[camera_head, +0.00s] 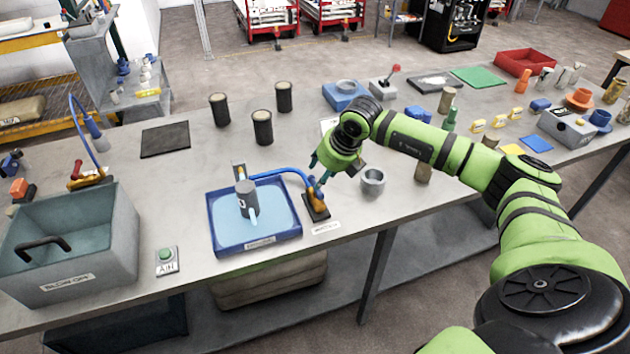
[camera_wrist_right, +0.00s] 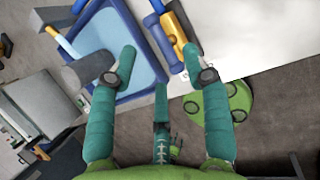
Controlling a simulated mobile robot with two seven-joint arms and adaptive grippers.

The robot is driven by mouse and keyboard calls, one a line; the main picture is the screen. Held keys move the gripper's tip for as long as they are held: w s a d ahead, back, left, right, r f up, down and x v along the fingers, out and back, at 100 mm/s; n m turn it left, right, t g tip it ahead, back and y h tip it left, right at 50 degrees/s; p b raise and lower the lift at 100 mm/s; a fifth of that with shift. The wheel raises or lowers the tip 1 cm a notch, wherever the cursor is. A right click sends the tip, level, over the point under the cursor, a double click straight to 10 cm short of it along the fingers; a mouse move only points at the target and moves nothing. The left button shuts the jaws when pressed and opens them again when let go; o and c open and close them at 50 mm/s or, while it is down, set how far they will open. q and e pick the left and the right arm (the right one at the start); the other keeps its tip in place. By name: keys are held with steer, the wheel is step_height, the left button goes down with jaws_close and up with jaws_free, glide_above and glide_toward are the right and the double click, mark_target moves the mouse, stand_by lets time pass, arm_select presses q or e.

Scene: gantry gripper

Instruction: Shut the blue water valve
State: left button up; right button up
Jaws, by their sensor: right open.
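The water valve (camera_head: 315,200) stands on a small dark base plate near the front edge of the bench, with a brass-coloured body and blue parts. A blue hose runs from it to the blue tray. In the right wrist view its brass body (camera_wrist_right: 174,36) and blue parts lie just beyond the fingertips. My right gripper (camera_head: 319,176) is at the upper part of the valve and partly hides it. In the right wrist view the right gripper (camera_wrist_right: 160,66) has its teal fingers spread, with nothing gripped between them. My left gripper is out of view.
The blue tray (camera_head: 215,236) of water, holding a grey cylinder (camera_head: 243,200), stands left of the valve. A metal cup (camera_head: 373,181) stands close on the right. Several dark cylinders (camera_head: 263,130) stand behind. A grey bin (camera_head: 105,262) and a green button (camera_head: 166,256) are farther left.

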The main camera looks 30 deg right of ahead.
mark_target(314, 185)
steer(key=p+x, duration=0.1)
steer(key=x, duration=0.4)
steer(key=shift+a+p, duration=0.1)
steer(key=shift+p, duration=0.3)
steer(key=shift+w+f, duration=0.2)
steer(key=shift+f, duration=0.25)
jaws_close()
